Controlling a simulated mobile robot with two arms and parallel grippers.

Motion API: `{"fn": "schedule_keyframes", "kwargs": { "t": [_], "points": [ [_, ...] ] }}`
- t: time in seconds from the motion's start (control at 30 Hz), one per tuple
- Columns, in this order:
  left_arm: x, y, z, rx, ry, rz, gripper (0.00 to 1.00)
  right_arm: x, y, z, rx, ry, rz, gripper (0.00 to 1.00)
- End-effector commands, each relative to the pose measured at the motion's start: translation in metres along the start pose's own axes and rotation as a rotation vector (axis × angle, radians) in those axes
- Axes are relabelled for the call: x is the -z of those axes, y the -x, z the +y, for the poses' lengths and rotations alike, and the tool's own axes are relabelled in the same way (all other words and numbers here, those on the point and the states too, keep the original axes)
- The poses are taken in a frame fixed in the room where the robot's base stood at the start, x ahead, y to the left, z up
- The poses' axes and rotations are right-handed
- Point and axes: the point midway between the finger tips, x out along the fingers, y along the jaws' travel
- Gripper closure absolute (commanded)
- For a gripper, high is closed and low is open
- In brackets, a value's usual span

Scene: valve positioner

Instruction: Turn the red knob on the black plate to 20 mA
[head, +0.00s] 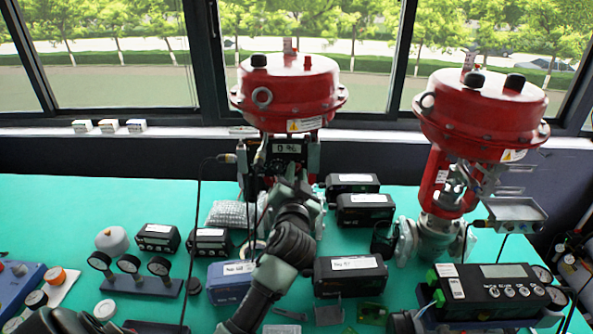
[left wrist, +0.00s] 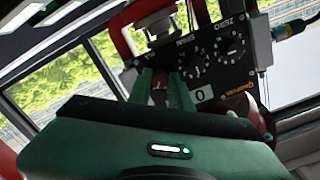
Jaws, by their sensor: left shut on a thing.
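The black plate (left wrist: 222,62) of the valve positioner fills the upper middle of the left wrist view, with small dials and printed labels. It also shows in the head view (head: 287,148), under the left red actuator, with a small display that seems to read "0 %". My left gripper (left wrist: 170,92) reaches up to the plate with its green fingers shut on the red knob (left wrist: 159,86), which shows as a dark red bit between them. In the head view my left gripper (head: 287,187) hides the knob. The knob's pointer and scale cannot be read. My right gripper is not in view.
A second red actuator valve (head: 478,110) stands at the right. Black boxes (head: 350,275) lie around the arm on the green table (head: 60,205). Gauges (head: 130,265) stand at the left, and a calibrator (head: 495,290) at the front right. Thin cables hang beside the positioner.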

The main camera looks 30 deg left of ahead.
Motion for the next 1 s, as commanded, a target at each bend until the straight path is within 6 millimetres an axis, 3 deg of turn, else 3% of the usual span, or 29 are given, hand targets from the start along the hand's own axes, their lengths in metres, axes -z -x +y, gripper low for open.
{"fn": "schedule_keyframes", "kwargs": {
  "t": [0.63, 0.67, 0.73, 1.0],
  "points": [
    [-0.0001, 0.0000, 0.0005, -0.001, -0.059, 0.001, 1.00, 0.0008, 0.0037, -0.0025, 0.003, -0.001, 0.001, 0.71],
    [-0.0001, 0.0000, 0.0005, -0.001, -0.059, 0.001, 0.78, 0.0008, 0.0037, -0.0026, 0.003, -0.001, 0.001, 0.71],
    [-0.0001, 0.0000, 0.0005, -0.001, -0.058, 0.001, 0.58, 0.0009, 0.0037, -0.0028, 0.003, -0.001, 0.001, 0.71],
    [-0.0001, 0.0000, 0.0002, 0.000, -0.057, 0.000, 0.58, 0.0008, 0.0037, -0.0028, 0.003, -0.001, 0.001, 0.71]
  ]
}}
